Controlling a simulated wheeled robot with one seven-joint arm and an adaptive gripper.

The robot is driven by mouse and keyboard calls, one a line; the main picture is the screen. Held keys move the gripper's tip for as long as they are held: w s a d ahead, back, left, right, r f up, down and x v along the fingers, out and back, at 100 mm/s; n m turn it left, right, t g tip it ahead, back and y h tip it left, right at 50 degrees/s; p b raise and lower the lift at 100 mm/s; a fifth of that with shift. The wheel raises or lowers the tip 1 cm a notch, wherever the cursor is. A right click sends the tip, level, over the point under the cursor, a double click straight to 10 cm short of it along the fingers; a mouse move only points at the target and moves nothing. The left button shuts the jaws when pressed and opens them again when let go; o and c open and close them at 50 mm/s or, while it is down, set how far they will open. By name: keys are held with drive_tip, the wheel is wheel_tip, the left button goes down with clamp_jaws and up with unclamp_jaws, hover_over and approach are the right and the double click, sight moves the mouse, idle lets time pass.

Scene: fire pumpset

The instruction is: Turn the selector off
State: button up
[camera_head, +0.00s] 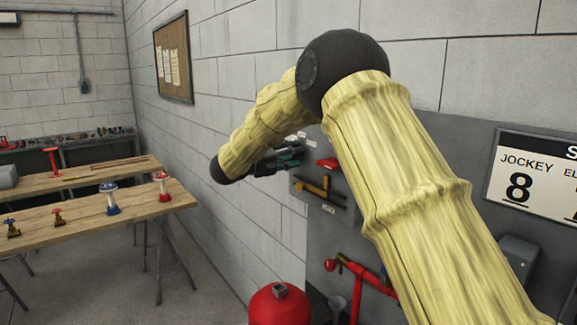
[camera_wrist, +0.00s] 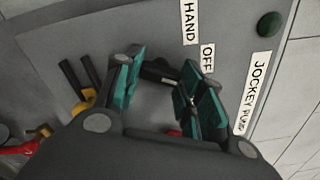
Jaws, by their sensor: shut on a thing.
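The selector (camera_wrist: 157,73) is a small black knob on the grey panel (camera_wrist: 70,45), partly hidden between my fingers in the wrist view. The HAND label (camera_wrist: 189,20) and OFF label (camera_wrist: 207,58) are beside it. My gripper (camera_wrist: 163,82) has its teal pads on either side of the knob and is shut on it. In the head view my gripper (camera_head: 279,160) is at the left edge of the wall panel, and the selector is hidden there. Which label the knob points to is unclear.
A JOCKEY PUMP label (camera_wrist: 250,92) and a green button (camera_wrist: 269,24) are right of my gripper. A yellow lever (camera_head: 321,190) and a red handle (camera_head: 328,163) are close by on the panel. A red tank (camera_head: 277,306) stands below. Wooden tables (camera_head: 75,222) are at left.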

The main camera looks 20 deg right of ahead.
drive_tip(key=n+b, duration=0.2)
drive_tip(key=n, duration=0.1)
drive_tip(key=n+b, duration=0.1)
drive_tip(key=shift+d+r+n, duration=0.15)
drive_tip(key=shift+r+n, duration=0.1)
drive_tip(key=shift+n, duration=0.15)
idle(0.4)
drive_tip(key=o, duration=0.8)
drive_tip(key=shift+o, duration=1.1)
drive_tip(key=shift+w+d+f, duration=0.1)
drive_tip(key=shift+d+f, duration=0.05)
drive_tip(key=shift+f, duration=0.05)
drive_tip(key=v, duration=1.2)
